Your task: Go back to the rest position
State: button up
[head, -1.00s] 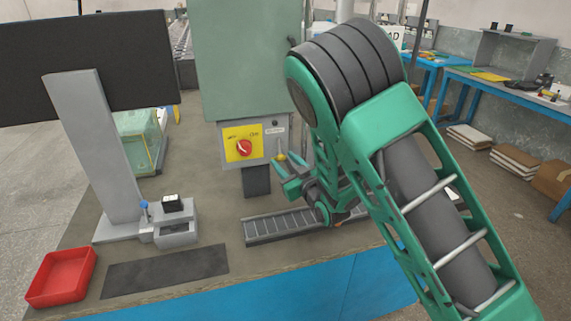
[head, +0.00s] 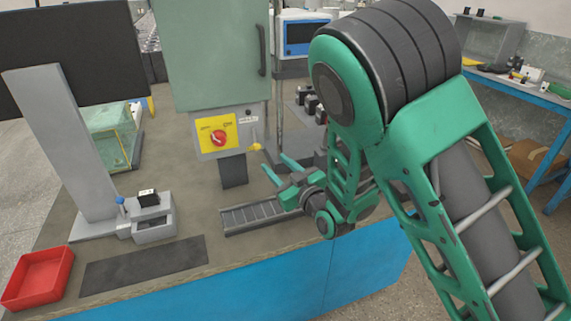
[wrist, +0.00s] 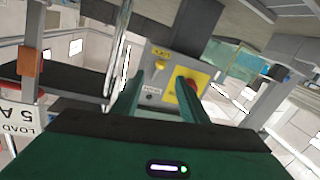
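My gripper (head: 279,167) is green and dark grey. It hangs above the workbench, to the right of the switch panel, with its fingers pointing up and left. The two fingers stand apart and nothing is between them. In the wrist view my gripper (wrist: 156,88) also shows as two separate green fingers with an empty gap. A small yellow-tipped lever (head: 256,146) sticks out near the panel's right side.
A grey slotted rail (head: 262,216) lies on the bench below my gripper. A grey fixture (head: 154,229), a dark mat (head: 145,264) and a red tray (head: 38,278) are at left. A monitor stand (head: 62,150) rises behind. Floor is clear at the bottom right.

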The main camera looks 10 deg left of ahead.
jog(key=shift+s+d, duration=0.1)
jog(key=shift+d, duration=0.05)
jog(key=w+d+m+g+h, duration=0.1)
jog(key=w+d+m+h, duration=0.15)
jog(key=d, duration=0.75)
jog(key=w+d+m+g+h, duration=0.1)
jog(key=d+m+h, duration=0.15)
jog(key=d, duration=0.65)
jog(key=s+d+r+m+g+h, duration=0.15)
jog(key=s+d, duration=0.25)
jog(key=d, duration=0.5)
jog(key=s+d+f+m+g+h, duration=0.1)
jog(key=s+d+m+g+h, duration=0.2)
jog(key=d, duration=0.7)
jog(key=s+d+r+m+g+h, duration=0.1)
jog(key=s+d+m+g, duration=0.1)
jog(key=s+d, duration=0.55)
jog(key=s+d+r+m+g+h, duration=0.15)
jog(key=s+d, duration=0.25)
jog(key=s, duration=0.6)
jog(key=s+d+r+m+g, duration=0.1)
jog(key=s+m+g, duration=0.1)
jog(key=s, duration=0.6)
jog(key=s+d+r+m+g+y, duration=0.1)
jog(key=s, duration=0.7)
jog(key=shift+s+d+m+g, duration=0.2)
jog(key=shift+d+m+g, duration=0.05)
jog(key=shift+m+g, duration=0.15)
